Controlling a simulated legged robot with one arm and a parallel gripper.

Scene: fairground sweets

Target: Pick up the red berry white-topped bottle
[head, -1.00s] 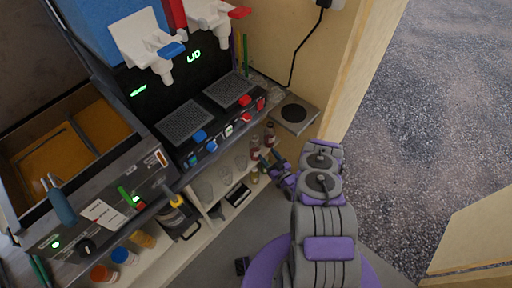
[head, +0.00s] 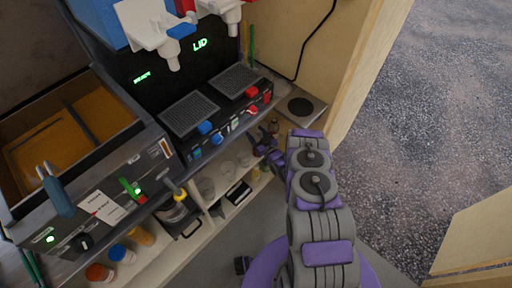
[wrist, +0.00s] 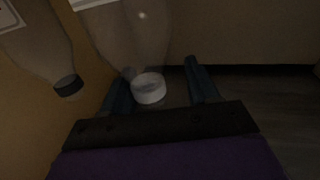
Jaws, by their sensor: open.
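A bottle with a white cap (wrist: 149,88) shows in the wrist view. Its cap points toward my gripper and its dim, see-through body runs up out of the frame. The light is too low to read its colour or label. My gripper (wrist: 160,67) is open, with one dark finger on each side of the cap. I cannot tell whether either finger touches it. In the head view my gripper (head: 262,141) is at the shelf below the drink machine and hides the white-topped bottle.
A bottle with a dark cap (wrist: 68,85) is at the left in the wrist view. Glass jars (head: 207,187) stand along the shelf (head: 216,228) to the left. A hotplate (head: 300,108) sits above at the right, beside the wooden wall (head: 367,62).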

